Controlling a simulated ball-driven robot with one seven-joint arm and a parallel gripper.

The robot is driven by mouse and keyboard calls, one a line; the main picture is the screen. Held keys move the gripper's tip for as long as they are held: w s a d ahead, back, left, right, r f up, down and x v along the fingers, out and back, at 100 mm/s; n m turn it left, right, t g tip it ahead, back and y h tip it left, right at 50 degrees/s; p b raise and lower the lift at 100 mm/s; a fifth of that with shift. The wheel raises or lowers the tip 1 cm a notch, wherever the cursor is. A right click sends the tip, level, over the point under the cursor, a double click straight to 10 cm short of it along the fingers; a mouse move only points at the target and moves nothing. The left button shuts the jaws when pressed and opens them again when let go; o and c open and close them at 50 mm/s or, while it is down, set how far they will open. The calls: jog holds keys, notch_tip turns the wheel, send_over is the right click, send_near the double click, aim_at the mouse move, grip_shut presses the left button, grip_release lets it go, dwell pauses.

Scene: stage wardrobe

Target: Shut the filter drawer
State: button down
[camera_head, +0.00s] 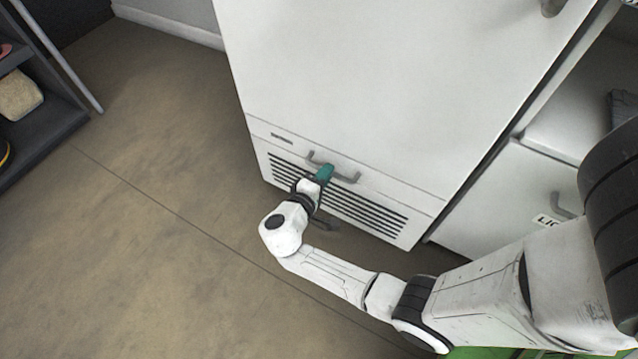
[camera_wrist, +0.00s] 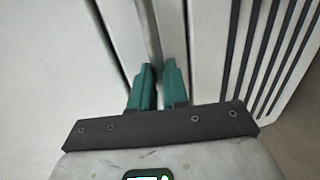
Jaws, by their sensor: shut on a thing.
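The filter drawer (camera_head: 385,235) is the low white front with dark horizontal slats at the bottom of a tall white cabinet. Its slats also show at the right of the wrist view (camera_wrist: 268,50). It looks close to flush with the door above; any small gap is hard to tell. A grey bar handle (camera_head: 349,179) runs along its upper part. My gripper (camera_head: 326,171) has its teal fingers shut on this handle. In the wrist view the fingers (camera_wrist: 157,70) stand close together on either side of the bar, and they hide part of it.
The tall cabinet door (camera_head: 390,80) rises above the drawer. A white unit with a labelled drawer (camera_head: 510,200) stands to the right. A dark shelf rack (camera_head: 35,125) is at the far left. The brown floor (camera_head: 140,240) in front and to the left is clear.

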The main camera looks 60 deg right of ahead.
jog(key=shift+d, duration=0.15)
jog(key=c, duration=1.1)
grip_release()
jog(key=shift+d, duration=0.15)
jog(key=p+v, duration=0.3)
jog(key=v, duration=0.7)
jog(key=shift+a, duration=0.4)
